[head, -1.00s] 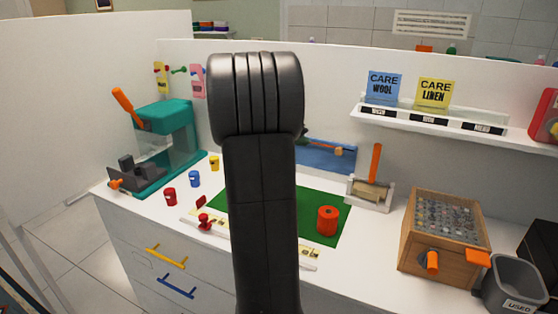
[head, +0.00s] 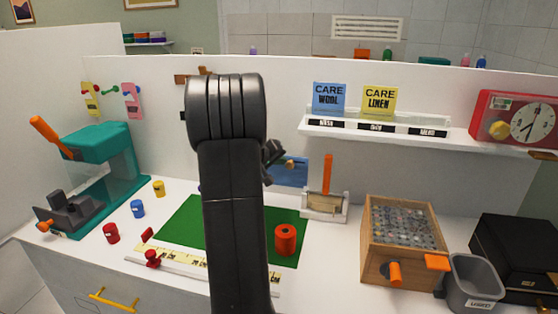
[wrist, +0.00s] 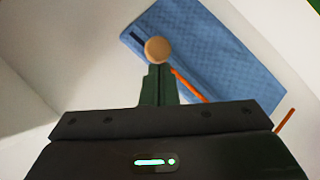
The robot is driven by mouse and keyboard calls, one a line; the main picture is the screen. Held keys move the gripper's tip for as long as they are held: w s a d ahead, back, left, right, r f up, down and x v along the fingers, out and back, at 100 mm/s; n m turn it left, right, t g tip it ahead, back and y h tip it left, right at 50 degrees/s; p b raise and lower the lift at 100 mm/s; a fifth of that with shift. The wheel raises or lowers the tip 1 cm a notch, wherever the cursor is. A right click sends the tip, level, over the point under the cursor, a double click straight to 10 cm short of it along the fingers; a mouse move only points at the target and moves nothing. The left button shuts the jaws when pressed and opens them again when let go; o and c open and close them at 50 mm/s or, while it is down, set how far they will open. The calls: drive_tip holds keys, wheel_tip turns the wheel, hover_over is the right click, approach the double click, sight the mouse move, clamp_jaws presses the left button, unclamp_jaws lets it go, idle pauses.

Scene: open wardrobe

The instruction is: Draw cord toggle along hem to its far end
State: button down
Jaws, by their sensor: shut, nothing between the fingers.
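The blue cloth (head: 293,175) hangs at the back of the counter and fills the upper part of the wrist view (wrist: 215,45). A round tan wooden toggle (wrist: 157,50) shows in front of it, with an orange cord (wrist: 190,85) running down to the right. The toggle also shows small in the head view (head: 290,164). My gripper (wrist: 158,70) is shut and empty, its fingertips right below the toggle in the wrist view; I cannot tell if they touch. In the head view my gripper (head: 273,152) is partly hidden behind my arm, just left of the toggle.
The white shelf (head: 375,130) with care cards is above right. A white-framed block with an orange handle (head: 327,175) stands right of the cloth. A green mat (head: 185,225), red spool (head: 286,240) and wooden box (head: 402,240) occupy the counter.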

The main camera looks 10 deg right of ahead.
drive_tip(key=shift+s+d+b, duration=0.35)
drive_tip(key=shift+d+b, duration=0.4)
drive_tip(key=shift+b, duration=0.2)
drive_tip(key=shift+s+d+b, duration=0.3)
drive_tip(key=shift+d+b, duration=0.45)
drive_tip(key=shift+b, duration=0.25)
drive_tip(key=shift+s+d+b, duration=0.35)
drive_tip(key=shift+d+b, duration=0.4)
drive_tip(key=shift+b, duration=0.2)
drive_tip(key=w+a+r+v, duration=0.1)
drive_tip(key=w+v, duration=0.1)
drive_tip(key=v, duration=1.1)
drive_tip(key=shift+w+r, duration=0.15)
drive_tip(key=shift+w, duration=0.05)
